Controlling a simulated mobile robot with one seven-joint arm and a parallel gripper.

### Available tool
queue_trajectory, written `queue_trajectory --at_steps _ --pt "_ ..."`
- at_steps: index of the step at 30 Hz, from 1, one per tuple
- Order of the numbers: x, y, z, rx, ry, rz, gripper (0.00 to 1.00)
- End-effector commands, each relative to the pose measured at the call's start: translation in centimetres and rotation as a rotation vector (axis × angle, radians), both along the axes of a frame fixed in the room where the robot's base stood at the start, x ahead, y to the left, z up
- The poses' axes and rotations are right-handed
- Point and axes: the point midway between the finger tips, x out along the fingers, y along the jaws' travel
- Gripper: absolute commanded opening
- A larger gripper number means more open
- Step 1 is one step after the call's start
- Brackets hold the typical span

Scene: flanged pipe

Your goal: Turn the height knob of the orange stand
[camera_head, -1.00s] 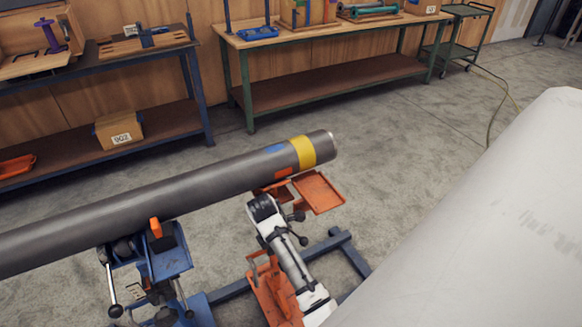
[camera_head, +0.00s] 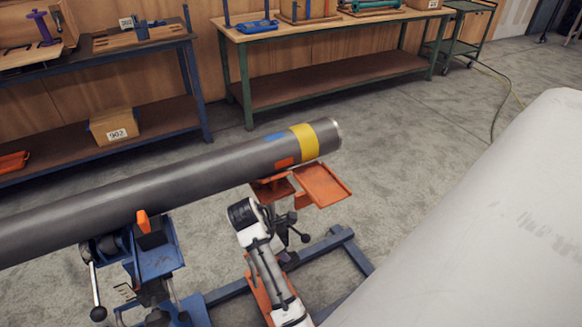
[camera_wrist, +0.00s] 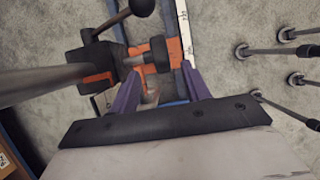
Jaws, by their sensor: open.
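The orange stand (camera_head: 320,185) is under the right end of the grey pipe (camera_head: 200,172), with an orange tray sticking out to the right. My white arm hides much of its column in the head view. In the wrist view, the stand's orange body (camera_wrist: 134,72) carries a black knob (camera_wrist: 158,50) on a short metal shaft. My gripper (camera_wrist: 160,73) is open, its two purple fingers apart. In the picture the knob lies just above the gap between the fingertips; I cannot tell how far away it is. My gripper cannot be made out in the head view.
A black ball-ended lever (camera_wrist: 142,8) sticks up near the knob. A blue stand (camera_head: 155,255) holds the pipe at left, and a blue floor frame (camera_head: 335,250) runs below. A large pale surface (camera_head: 480,220) fills the right. Workbenches (camera_head: 325,65) line the back wall.

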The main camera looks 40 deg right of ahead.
Motion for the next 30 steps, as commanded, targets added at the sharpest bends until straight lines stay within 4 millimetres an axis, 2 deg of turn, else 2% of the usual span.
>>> queue_trajectory --at_steps 1,5,15,21,29,30 --pt "-0.1 -0.3 -1.3 -0.001 0.000 -0.001 0.47" --pt "-0.3 -1.0 -2.6 0.000 0.001 -0.003 0.47" --pt "-0.8 -3.2 -7.9 0.002 0.002 -0.001 0.47" --pt "-0.9 -3.8 -9.2 0.000 -0.001 0.000 0.47" --pt "-0.9 -3.8 -9.3 0.000 -0.001 0.000 0.47" --pt "-0.9 -3.8 -9.3 0.000 -0.001 0.000 0.45"
